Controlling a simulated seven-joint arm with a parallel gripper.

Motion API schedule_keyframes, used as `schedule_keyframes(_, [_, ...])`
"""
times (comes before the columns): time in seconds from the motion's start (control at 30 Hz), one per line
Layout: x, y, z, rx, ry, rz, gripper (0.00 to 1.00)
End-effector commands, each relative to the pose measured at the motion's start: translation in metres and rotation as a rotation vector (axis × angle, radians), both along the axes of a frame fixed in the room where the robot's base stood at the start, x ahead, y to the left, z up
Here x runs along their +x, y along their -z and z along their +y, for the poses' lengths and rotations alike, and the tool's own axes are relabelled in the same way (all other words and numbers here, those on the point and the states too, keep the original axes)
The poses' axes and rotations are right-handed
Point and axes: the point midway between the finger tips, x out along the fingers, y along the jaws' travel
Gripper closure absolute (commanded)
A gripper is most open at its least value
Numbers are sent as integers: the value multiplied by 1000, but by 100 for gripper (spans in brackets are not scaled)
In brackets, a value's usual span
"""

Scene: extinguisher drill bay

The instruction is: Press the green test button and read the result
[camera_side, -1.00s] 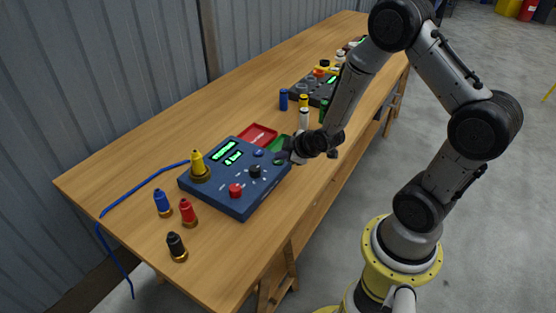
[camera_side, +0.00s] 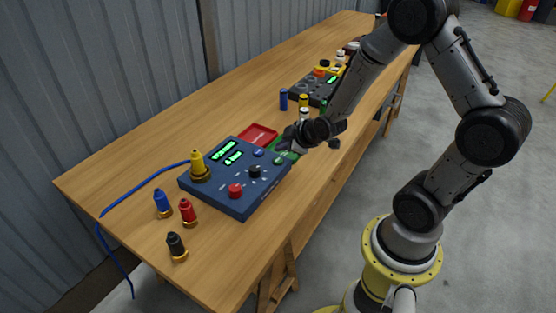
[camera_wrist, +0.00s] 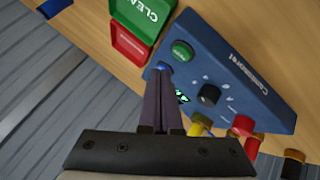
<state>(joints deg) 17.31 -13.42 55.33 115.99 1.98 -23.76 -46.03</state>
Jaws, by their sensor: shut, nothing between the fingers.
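The blue tester box (camera_side: 215,191) sits on the bench with lit green displays (camera_side: 224,149) whose characters are too small to read. Its green button (camera_side: 279,160) is at the right corner; it also shows in the wrist view (camera_wrist: 182,50). My gripper (camera_side: 284,148) is shut and empty, just above and beyond that corner, apart from the green button. In the wrist view my fingertips (camera_wrist: 162,73) overlap the area by a blue button (camera_wrist: 165,66), and my fingers hide most of the displays. A black knob (camera_wrist: 208,95) and red knob (camera_wrist: 243,124) are on the panel.
A red tray (camera_side: 258,134) and a green tray (camera_wrist: 143,12) lie behind the box. A yellow connector (camera_side: 197,162) stands at its left; blue, red and black connectors (camera_side: 176,246) stand nearer. A blue cable (camera_side: 136,186) runs off the bench. The front right bench surface is clear.

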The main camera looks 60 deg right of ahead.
Motion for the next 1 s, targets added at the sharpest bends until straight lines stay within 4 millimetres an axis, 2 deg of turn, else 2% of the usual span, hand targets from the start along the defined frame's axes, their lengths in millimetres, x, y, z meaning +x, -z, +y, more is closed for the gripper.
schedule_keyframes(0.2, [1,-21,0,-1,1,-4,100])
schedule_keyframes(0.4, [0,-33,0,0,0,0,100])
schedule_keyframes(1.0, [0,-33,0,1,-1,1,100])
